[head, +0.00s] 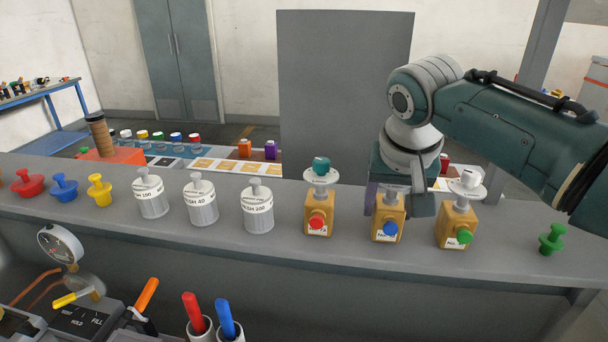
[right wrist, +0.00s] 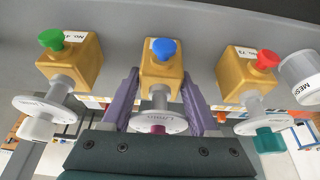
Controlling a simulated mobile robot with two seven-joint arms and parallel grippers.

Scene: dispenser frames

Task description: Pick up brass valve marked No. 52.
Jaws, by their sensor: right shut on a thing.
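Three brass valves with square bodies and white flanges stand in a row on the grey ledge (head: 285,240). One has a red button (head: 317,222), one a blue button (head: 388,226) and one a green button (head: 464,237). Their "No." labels are too small or too covered to read surely in the head view. My right gripper (head: 395,200) is shut on the blue-button valve from above. In the right wrist view its purple fingers lie on both sides of this valve (right wrist: 160,70), which appears upright and level with its neighbours. My left gripper is not in view.
The green-button valve (right wrist: 78,68) and red-button valve (right wrist: 244,78) stand close on either side. White mesh canisters (head: 257,210) stand left of them, then coloured knobs (head: 100,190). A green knob (head: 551,240) is at the far right. A grey panel (head: 335,90) rises behind.

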